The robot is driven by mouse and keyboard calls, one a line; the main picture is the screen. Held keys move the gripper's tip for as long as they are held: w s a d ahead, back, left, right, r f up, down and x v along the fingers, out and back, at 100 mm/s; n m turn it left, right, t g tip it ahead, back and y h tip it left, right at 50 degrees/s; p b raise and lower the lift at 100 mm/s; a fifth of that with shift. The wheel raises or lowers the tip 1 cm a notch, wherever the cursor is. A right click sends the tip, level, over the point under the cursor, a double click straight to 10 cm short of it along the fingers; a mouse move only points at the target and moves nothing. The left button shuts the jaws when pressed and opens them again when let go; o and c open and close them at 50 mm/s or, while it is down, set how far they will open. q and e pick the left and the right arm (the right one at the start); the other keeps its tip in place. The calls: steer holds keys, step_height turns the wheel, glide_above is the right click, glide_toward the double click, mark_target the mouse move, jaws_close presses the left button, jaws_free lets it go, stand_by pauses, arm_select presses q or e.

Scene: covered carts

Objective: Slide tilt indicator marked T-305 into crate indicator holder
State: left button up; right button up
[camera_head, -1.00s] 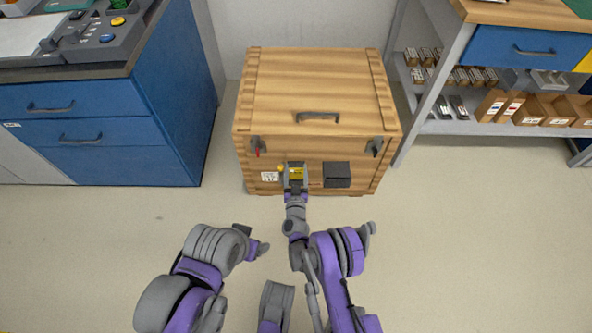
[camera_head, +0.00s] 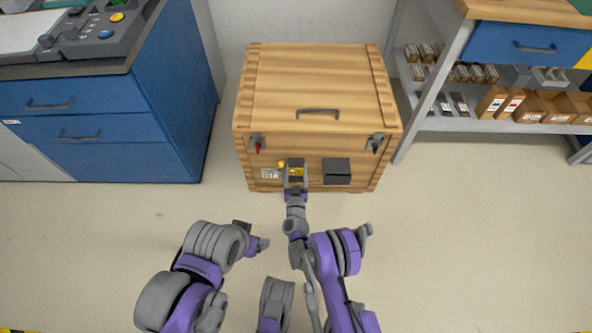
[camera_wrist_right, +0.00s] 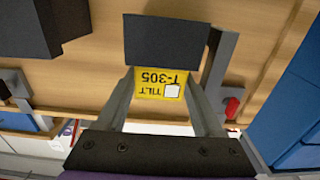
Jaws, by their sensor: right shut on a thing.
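A wooden crate (camera_head: 318,85) stands on the floor ahead, with its lid shut. My right gripper (camera_head: 296,176) is at its front face, shut on the yellow-labelled tilt indicator (camera_head: 297,170). In the right wrist view the indicator (camera_wrist_right: 160,83) reads "TILT T-305", upside down in the picture, between the fingers. A dark block (camera_wrist_right: 166,40) hides its edge there; I cannot tell whether it is the holder, or how far the indicator sits in anything. A dark box (camera_head: 337,171) is on the crate face to the right. My left gripper (camera_head: 252,241) is low in front, away from the crate.
The crate has a lid handle (camera_head: 318,112) and latches on both sides, the left one with red (camera_head: 257,145). A white label (camera_head: 270,173) is left of my gripper. A blue cabinet (camera_head: 100,120) stands left; a shelf (camera_head: 470,124) stands right. The floor between is clear.

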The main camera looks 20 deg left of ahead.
steer(key=shift+f, duration=0.15)
steer(key=o, duration=1.5)
steer(key=shift+a, duration=0.1)
arm_select(q)
steer(key=shift+s, duration=0.1)
arm_select(e)
steer(key=shift+s, duration=0.15)
